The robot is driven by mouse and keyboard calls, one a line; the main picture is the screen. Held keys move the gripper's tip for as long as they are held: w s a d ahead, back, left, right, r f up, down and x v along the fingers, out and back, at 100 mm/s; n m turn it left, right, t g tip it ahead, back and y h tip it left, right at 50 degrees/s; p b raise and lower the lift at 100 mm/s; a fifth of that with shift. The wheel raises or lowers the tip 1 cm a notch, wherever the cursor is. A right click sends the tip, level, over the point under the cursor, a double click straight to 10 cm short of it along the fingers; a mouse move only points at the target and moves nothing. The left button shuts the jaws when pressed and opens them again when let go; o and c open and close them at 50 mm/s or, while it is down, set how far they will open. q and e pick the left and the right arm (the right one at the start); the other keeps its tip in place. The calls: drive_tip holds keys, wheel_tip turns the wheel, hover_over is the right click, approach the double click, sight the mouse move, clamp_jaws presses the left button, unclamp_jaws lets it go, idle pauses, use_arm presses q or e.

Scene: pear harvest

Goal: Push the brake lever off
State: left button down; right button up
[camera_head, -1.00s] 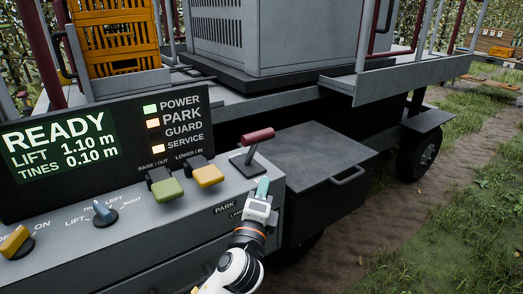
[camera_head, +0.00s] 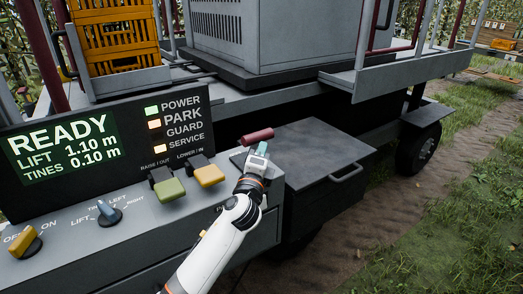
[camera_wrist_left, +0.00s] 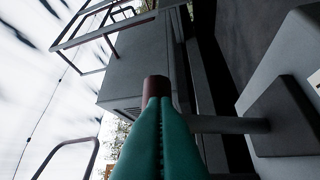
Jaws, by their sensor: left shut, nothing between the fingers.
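The brake lever (camera_head: 257,135) has a dark red handle on a grey stem at the right end of the control console. In the left wrist view the red handle (camera_wrist_left: 156,88) shows just beyond my fingertips, with its stem running right to a dark base plate. My left gripper (camera_head: 262,148) has teal fingers, shut together and empty, right at the lever on its near side. In the wrist view the fingers (camera_wrist_left: 155,110) overlap the handle's lower end; I cannot tell whether they touch. The gripper hides most of the stem and base in the head view. My right gripper is not in view.
The console has a READY screen (camera_head: 65,145), a green lever (camera_head: 167,184), a yellow lever (camera_head: 207,172) and knobs on the left. A grey box with a handle (camera_head: 320,150) stands right of the console. An orange crate (camera_head: 115,40) sits behind.

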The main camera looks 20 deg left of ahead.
sight(254, 135)
use_arm(q)
drive_tip(key=shift+a+r+p, duration=0.15)
drive_tip(key=shift+r+p, duration=0.15)
drive_tip(key=shift+p, duration=0.2)
drive_tip(key=w+a+r+n+g+p, duration=0.1)
drive_tip(key=p, duration=0.3)
drive_tip(key=w+a+r+n+g+p, duration=0.1)
drive_tip(key=r+p, duration=0.1)
drive_tip(key=p, duration=0.1)
drive_tip(key=shift+w+a+p, duration=0.15)
drive_tip(key=shift+a+p, duration=0.2)
drive_tip(key=shift+p, duration=0.05)
drive_tip(key=w+a, duration=0.6)
drive_tip(key=a, duration=0.2)
drive_tip(key=shift+r, duration=0.3)
drive_tip(key=shift+w, duration=0.15)
